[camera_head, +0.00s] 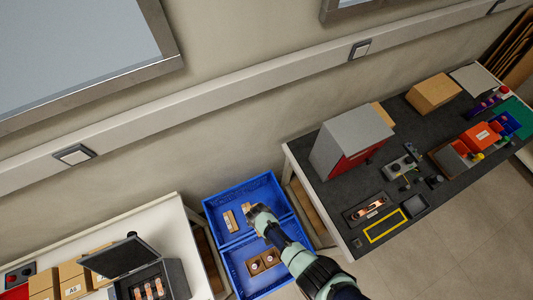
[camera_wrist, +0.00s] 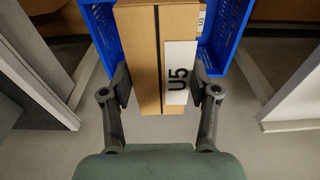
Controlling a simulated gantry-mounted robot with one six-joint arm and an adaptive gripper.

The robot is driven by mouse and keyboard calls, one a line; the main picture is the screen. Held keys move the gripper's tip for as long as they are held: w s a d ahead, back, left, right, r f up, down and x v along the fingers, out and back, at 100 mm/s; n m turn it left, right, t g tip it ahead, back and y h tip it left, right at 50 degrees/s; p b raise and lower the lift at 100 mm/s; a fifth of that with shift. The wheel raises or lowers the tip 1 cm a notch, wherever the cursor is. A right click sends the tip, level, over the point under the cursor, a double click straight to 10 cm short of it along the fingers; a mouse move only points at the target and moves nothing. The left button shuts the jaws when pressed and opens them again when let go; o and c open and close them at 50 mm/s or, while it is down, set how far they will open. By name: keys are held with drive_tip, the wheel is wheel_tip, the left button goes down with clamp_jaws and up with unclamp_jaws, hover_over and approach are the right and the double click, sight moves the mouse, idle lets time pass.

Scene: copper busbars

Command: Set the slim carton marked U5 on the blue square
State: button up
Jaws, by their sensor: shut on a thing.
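My gripper (camera_wrist: 163,92) is shut on the slim carton marked U5 (camera_wrist: 146,55), a brown box with a dark seam and a white label. The fingers press on its two sides, and the box extends away from the wrist. In the head view my gripper (camera_head: 256,215) is over the upper part of the blue crate (camera_head: 240,186), and it largely hides the carton there. I cannot tell how high the carton is above the crate floor. I cannot make out a blue square in either view.
Another carton (camera_head: 230,220) lies in the crate's upper part, and brown boxes (camera_head: 263,262) sit in its lower part. A label U3 (camera_wrist: 202,17) shows beside the held carton. A dark-topped bench (camera_head: 340,205) with a yellow outline (camera_head: 386,225) stands right; a white table (camera_head: 150,218) stands left.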

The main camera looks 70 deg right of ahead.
drive_tip(key=r, duration=0.1)
drive_tip(key=a+r+p, duration=0.1)
drive_tip(key=s+r+p, duration=0.1)
drive_tip(key=shift+a+r, duration=0.2)
drive_tip(key=shift+a, duration=0.05)
drive_tip(key=shift+a+p, duration=0.15)
drive_tip(key=shift+p, duration=0.15)
drive_tip(key=shift+f, duration=0.1)
